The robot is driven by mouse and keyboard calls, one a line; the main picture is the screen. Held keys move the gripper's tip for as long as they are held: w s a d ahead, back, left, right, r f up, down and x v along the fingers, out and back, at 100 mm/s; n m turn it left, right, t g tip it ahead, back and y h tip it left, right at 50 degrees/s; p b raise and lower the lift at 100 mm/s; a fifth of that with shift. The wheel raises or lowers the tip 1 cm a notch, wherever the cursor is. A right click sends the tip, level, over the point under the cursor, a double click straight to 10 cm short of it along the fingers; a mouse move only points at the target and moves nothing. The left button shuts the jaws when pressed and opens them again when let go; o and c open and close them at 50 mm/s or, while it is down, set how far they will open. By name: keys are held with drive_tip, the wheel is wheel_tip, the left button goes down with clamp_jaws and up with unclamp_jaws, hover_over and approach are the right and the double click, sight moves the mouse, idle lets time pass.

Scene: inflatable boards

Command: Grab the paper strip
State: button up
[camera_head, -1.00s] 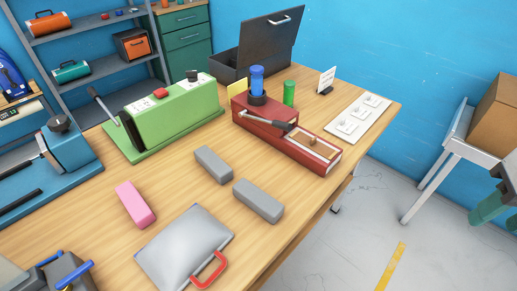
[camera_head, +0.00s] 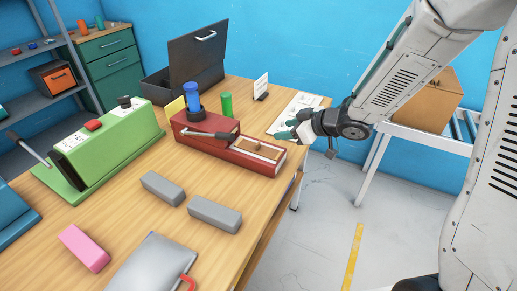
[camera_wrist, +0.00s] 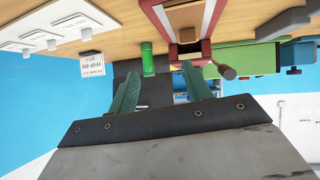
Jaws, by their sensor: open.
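I cannot tell for sure which thing is the paper strip. A yellow paper-like piece (camera_head: 175,107) stands behind the left end of the red device (camera_head: 235,140), partly hidden by it. The device carries a blue cylinder (camera_head: 192,95), a lever, and a pale framed tan panel (camera_head: 258,149). My gripper (camera_head: 288,130) is open at the table's right edge, in front of the white panel and to the right of the red device. In the wrist view my gripper (camera_wrist: 160,88) shows two separated green fingers with nothing held between them. The red device (camera_wrist: 205,45) shows upside down beyond them.
A green cylinder (camera_head: 226,104) and a white sign card (camera_head: 261,86) stand behind the device. The white panel (camera_head: 300,108) lies at the right. Grey blocks (camera_head: 214,213), a pink block (camera_head: 84,247) and a green machine (camera_head: 110,150) occupy the left and front.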

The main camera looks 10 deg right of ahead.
sight(259, 143)
drive_tip(key=a+f+y, duration=0.1)
drive_tip(key=s+a+f+g+y, duration=0.1)
drive_tip(key=a, duration=0.1)
drive_tip(key=shift+s+a+f+n, duration=0.15)
drive_tip(key=shift+n, duration=0.25)
drive_tip(key=x, duration=0.7)
drive_tip(key=shift+s+a+f, duration=0.1)
drive_tip(key=shift+s+f, duration=0.1)
drive_tip(key=c, duration=0.7)
